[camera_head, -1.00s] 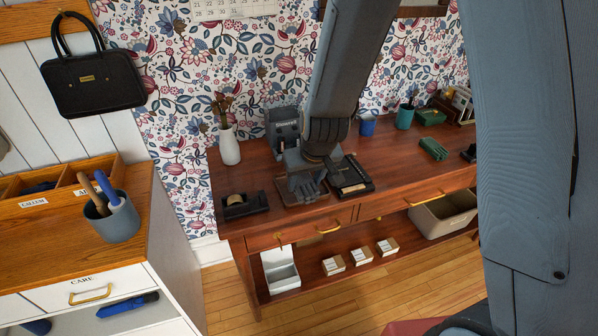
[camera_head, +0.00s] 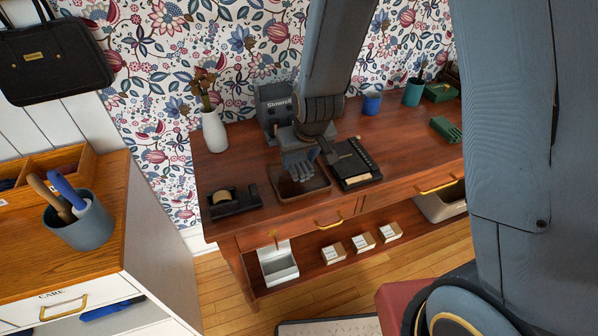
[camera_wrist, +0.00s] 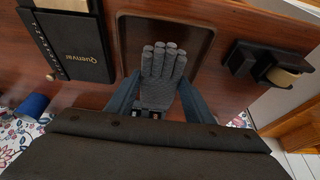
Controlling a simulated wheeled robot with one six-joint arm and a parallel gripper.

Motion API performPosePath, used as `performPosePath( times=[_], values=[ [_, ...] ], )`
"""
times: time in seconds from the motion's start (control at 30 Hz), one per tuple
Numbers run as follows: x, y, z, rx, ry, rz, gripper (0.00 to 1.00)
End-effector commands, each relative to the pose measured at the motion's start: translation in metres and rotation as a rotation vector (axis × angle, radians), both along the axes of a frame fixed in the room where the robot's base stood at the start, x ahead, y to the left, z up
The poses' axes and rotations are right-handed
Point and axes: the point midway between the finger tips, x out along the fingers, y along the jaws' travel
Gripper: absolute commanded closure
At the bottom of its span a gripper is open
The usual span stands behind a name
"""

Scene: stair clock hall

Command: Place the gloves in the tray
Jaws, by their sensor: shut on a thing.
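Grey gloves (camera_head: 300,165) hang fingers-first from my gripper in the head view. In the wrist view, the gloves (camera_wrist: 160,68) lie between the two blue-grey fingers of my gripper (camera_wrist: 157,98), which is shut on their cuff end. A shallow brown tray (camera_head: 306,194) sits on the wooden desk below the gloves; it also shows in the wrist view (camera_wrist: 197,40). The gloves overlap the tray's rear part in the head view. Whether they touch its floor cannot be told. The part of the tray behind the gloves is hidden.
A black notebook (camera_head: 353,164) lies close right of the tray, and a black tape dispenser (camera_head: 234,201) stands left of it. A dark machine (camera_head: 274,106) and a white vase (camera_head: 214,132) stand behind. A green glove-like item (camera_head: 446,129) lies farther right.

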Motion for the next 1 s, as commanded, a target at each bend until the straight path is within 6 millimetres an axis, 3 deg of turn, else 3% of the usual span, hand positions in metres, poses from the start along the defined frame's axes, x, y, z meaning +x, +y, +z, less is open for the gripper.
performPosePath(
  times=[0.27, 0.3, 0.4, 0.63, 0.67, 0.77, 1.0],
  values=[
    [0.0, -0.001, -0.029, 0.0, 0.002, -0.004, 0.74],
    [0.0, -0.001, -0.034, 0.0, 0.002, -0.004, 0.78],
    [-0.001, -0.001, -0.04, 0.0, 0.002, -0.003, 0.86],
    [-0.002, -0.001, -0.044, -0.001, 0.006, -0.003, 0.87],
    [-0.002, -0.001, -0.045, -0.001, 0.007, -0.003, 0.51],
    [-0.002, -0.001, -0.044, 0.0, 0.005, -0.003, 0.34],
    [-0.001, -0.001, -0.042, 0.0, 0.002, -0.003, 0.33]
  ],
)
